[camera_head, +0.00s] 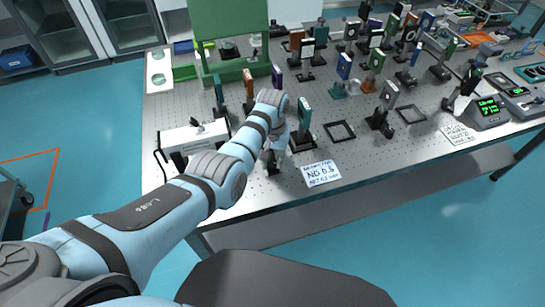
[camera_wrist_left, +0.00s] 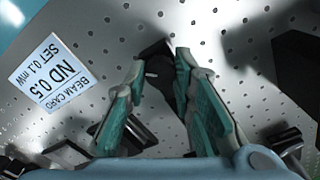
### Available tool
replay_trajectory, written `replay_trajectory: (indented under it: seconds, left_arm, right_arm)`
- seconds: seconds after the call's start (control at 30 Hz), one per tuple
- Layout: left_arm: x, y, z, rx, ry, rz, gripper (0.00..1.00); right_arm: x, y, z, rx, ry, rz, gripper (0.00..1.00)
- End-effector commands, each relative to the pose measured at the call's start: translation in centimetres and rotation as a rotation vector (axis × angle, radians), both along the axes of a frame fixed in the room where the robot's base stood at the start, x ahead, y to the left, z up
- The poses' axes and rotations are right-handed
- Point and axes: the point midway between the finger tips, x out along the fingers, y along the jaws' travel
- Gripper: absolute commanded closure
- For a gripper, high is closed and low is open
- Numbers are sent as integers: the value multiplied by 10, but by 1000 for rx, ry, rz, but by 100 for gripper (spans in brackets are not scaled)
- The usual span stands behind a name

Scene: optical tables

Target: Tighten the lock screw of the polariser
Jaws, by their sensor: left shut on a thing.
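My left arm reaches over the near edge of the perforated table (camera_head: 235,200). Its gripper (camera_head: 274,158) is low beside a green-edged optic (camera_head: 304,116) on a post, and the arm hides much of what it works on. In the left wrist view, the green-padded fingertips (camera_wrist_left: 159,64) are on either side of a small black part with a round dark knob (camera_wrist_left: 158,72), and the gripper is shut on it. The knob may be the polariser's lock screw; the polariser itself cannot be told apart here. My right gripper is out of view.
A white box (camera_head: 194,138) stands left. An empty black frame (camera_head: 340,131) and several mounted optics stand to the right and behind.

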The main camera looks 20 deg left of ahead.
Motion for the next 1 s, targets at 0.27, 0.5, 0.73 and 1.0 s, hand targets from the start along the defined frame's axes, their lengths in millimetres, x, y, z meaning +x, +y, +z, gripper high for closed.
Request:
replay_trajectory:
  seconds: [0.27, 0.5, 0.73, 1.0]
  left_arm:
    - [-1, -1, 1, 0, 4, 252, 100]
    - [-1, -1, 1, 0, 3, 479, 100]
    - [-1, -1, 0, -1, 3, 697, 100]
    - [-1, -1, 0, 0, 4, 954, 100]
  right_arm:
    - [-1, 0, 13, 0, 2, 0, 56]
    - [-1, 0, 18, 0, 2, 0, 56]
    - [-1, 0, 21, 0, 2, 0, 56]
    - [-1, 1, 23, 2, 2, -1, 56]
